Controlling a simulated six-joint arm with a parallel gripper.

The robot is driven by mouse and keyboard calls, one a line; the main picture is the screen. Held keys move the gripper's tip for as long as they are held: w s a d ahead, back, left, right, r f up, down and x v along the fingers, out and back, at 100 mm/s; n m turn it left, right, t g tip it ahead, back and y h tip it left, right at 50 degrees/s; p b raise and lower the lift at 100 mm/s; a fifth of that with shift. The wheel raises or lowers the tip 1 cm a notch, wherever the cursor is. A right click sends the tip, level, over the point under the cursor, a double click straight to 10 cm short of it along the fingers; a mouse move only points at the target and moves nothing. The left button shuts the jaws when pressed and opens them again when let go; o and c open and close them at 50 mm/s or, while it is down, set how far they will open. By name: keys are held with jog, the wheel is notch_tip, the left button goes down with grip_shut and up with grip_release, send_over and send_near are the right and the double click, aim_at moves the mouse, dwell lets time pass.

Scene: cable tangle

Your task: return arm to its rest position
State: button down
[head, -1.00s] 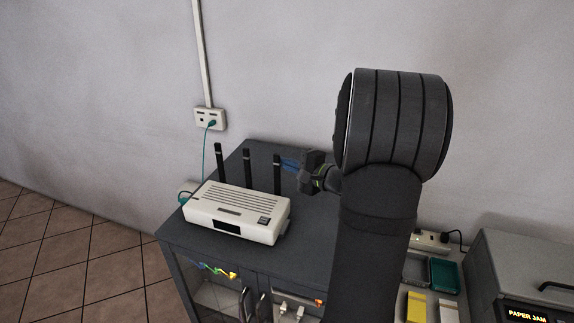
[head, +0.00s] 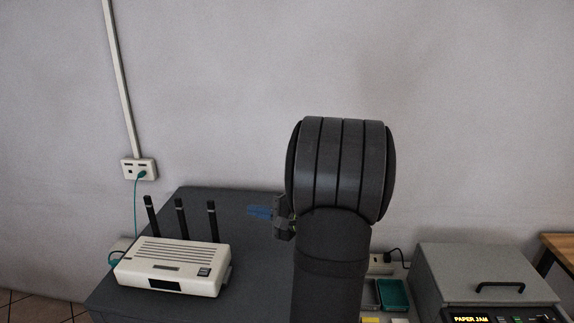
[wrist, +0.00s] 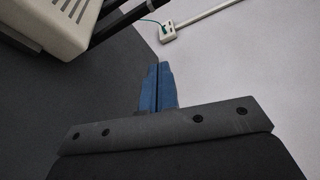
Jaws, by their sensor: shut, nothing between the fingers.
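Most of the wrist is hidden behind my arm in the head view. The fingers are apart from the white router (head: 170,268), which stands to their left on the dark cabinet (head: 240,235). The router also shows at the upper left of the wrist view (wrist: 55,25).
A teal cable (head: 135,205) runs from the wall socket (head: 139,169) down behind the router, which has three upright antennas. A grey printer (head: 480,270) reading PAPER JAM and a teal tray (head: 393,295) stand at the right. The cabinet top between router and arm is clear.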

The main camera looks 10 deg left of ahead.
jog(key=a, duration=0.9)
jog(key=shift+s+a, duration=0.3)
jog(key=shift+s, duration=0.05)
dwell(0.3)
